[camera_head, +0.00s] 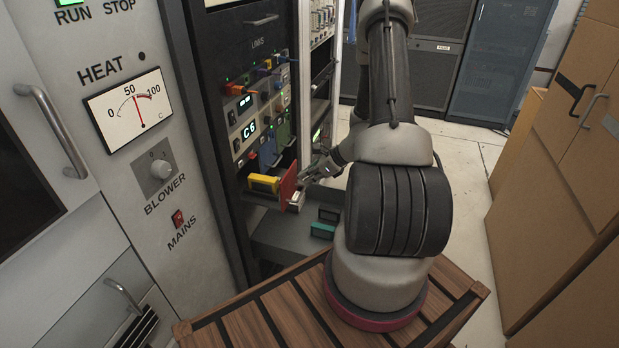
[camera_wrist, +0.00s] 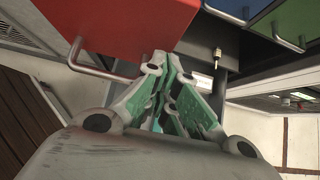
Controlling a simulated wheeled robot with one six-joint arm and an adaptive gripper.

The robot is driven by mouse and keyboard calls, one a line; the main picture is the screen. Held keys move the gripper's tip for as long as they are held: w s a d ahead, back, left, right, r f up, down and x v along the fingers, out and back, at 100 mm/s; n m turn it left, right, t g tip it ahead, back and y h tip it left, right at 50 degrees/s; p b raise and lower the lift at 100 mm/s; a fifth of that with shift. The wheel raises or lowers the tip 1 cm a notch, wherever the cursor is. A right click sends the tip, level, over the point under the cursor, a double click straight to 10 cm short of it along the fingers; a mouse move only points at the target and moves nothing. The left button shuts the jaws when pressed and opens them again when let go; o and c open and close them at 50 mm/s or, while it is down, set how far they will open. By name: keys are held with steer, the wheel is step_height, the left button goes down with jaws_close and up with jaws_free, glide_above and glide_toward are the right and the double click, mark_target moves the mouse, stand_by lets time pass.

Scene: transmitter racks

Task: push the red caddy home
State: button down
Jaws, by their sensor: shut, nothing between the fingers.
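The red caddy (camera_head: 288,184) stands out from the rack's lower bay, its red front well forward of its neighbours. It also shows in the wrist view (camera_wrist: 130,25), with a silver bar handle along its lower left side. My gripper (camera_head: 308,177) is to the right of the red front in the head view. In the wrist view my gripper (camera_wrist: 156,62) has its fingers shut and empty, with the tips at the caddy's lower right edge. I cannot tell whether they touch it.
A blue unit (camera_wrist: 232,8) and a green unit (camera_wrist: 297,20) sit beside the red caddy in the wrist view. A yellow block (camera_head: 263,183) is just left of it in the head view. A teal box (camera_head: 322,230) lies on the grey shelf below. Cardboard-coloured cabinets (camera_head: 550,200) stand at right, with open floor between.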

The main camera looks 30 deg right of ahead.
steer(key=w+a, duration=0.7)
steer(key=w, duration=0.2)
